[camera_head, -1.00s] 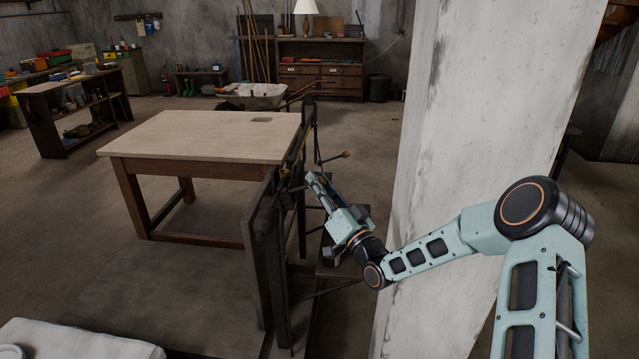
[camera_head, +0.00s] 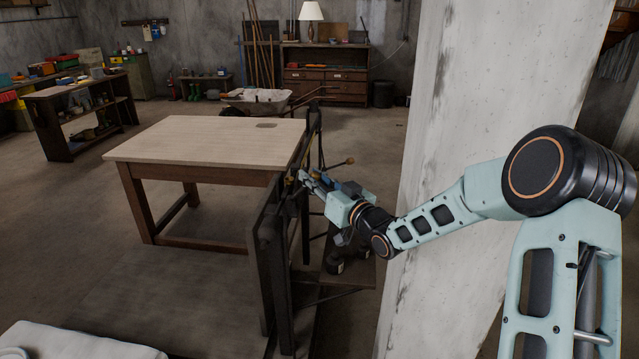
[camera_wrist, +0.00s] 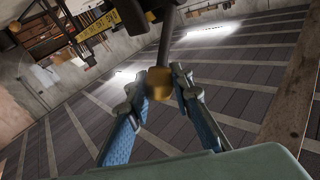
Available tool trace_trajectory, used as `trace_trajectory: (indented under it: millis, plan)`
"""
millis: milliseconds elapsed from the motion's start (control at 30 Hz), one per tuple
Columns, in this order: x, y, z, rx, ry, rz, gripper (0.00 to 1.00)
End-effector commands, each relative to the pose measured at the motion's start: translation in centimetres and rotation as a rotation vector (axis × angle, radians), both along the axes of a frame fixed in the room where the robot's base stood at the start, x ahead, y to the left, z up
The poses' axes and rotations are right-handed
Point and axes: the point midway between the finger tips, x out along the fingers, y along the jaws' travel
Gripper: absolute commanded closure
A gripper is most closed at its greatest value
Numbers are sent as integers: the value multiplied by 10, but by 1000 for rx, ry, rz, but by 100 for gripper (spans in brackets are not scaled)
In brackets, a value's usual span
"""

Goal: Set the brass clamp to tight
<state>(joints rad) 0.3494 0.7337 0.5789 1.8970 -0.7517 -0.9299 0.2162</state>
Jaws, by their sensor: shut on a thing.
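In the wrist view, a dark rod comes down from the top and ends in a round brass knob (camera_wrist: 159,84). My gripper (camera_wrist: 157,88) has its two blue-padded fingers on either side of this knob and is shut on it. In the head view, my gripper (camera_head: 307,178) reaches left to the dark upright frame of the beam scale (camera_head: 268,235) beside the table. The held knob cannot be made out there. Another small brass-coloured knob (camera_head: 349,161) on a thin rod shows just above and behind my gripper. The clamp's setting cannot be read.
A wooden table (camera_head: 205,139) stands left of the frame. A thick pale pillar (camera_head: 480,130) rises close to my arm on the right. In the wrist view, a yellow marked bar (camera_wrist: 97,27) crosses at upper left.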

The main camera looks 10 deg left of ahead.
Motion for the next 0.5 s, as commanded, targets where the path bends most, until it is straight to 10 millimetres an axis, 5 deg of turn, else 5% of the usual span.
trace_trajectory:
  millis: [500]
  plan:
    - [1,38,22,-437,13,0,100]
